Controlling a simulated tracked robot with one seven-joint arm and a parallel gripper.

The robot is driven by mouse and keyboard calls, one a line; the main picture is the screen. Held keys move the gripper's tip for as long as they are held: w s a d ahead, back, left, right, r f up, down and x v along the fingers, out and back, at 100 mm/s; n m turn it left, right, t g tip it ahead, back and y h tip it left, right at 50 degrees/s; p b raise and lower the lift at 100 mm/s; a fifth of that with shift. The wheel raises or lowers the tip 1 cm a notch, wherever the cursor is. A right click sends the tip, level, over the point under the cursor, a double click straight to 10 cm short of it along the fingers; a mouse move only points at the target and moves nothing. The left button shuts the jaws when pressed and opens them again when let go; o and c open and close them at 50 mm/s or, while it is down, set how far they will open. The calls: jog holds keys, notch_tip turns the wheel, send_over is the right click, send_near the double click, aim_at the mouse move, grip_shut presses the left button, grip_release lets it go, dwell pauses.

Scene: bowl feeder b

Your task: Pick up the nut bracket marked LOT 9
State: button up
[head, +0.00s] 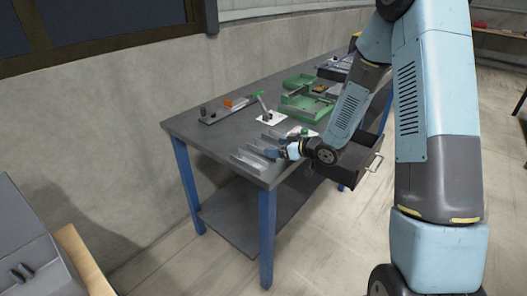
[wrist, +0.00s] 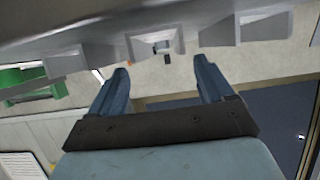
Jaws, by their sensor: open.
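Several grey metal pieces, perhaps the nut brackets, lie near the table's front corner in the head view; one is a long grey piece (head: 247,161). No LOT 9 marking is readable, so I cannot tell which piece carries it. My gripper (head: 273,152) is at these pieces, and its fingers hide part of them. In the wrist view my gripper (wrist: 162,75) is open with nothing between its fingers. A grey block-like piece with a square recess (wrist: 156,43) shows beyond the gap, and another grey piece (wrist: 218,34) is to its right.
The grey table (head: 190,124) has green trays (head: 303,105) farther back. A lever fixture (head: 266,109) on a white plate and an orange block (head: 228,103) stand near the far edge. An open dark drawer (head: 348,166) juts out right of my gripper.

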jog(key=shift+f+x, duration=0.15)
jog(key=shift+x, duration=1.15)
jog(key=shift+f+x, duration=0.15)
jog(key=shift+x, duration=1.15)
jog(key=shift+s, duration=0.15)
jog(key=c, duration=1.1)
